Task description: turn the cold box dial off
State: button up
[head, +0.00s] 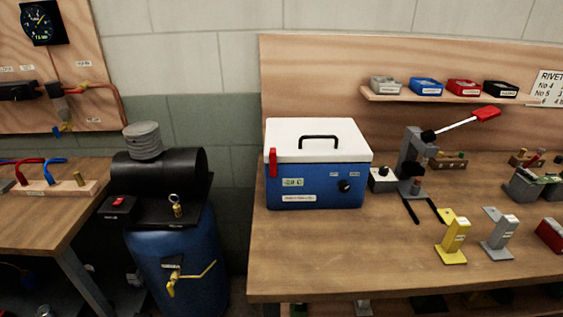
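The cold box (318,199) is blue with a white lid, a black carry handle and a red latch at its left front edge. It stands upright at the left end of the wooden workbench, lid shut. Its small black dial (345,186) sits on the right part of the front face, with small labels above it. The dial's pointer setting is too small to read. A pale green display (292,183) on the left of the front face shows a reading I cannot make out surely. My gripper is not in view.
A grey press with a red-handled lever (417,160) stands right of the box. Yellow (454,240) and grey (500,238) tools stand near the bench's front right. The bench (340,260) is clear before the box. A blue compressor tank (180,255) stands left, across a gap.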

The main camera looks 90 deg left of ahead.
aim_at(344, 186)
jog(key=k+j+u, duration=0.1)
jog(key=u, duration=0.3)
jog(key=k+j+u, duration=0.2)
jog(key=u, duration=0.2)
jog(key=k+j+u, duration=0.2)
jog(key=u, duration=1.5)
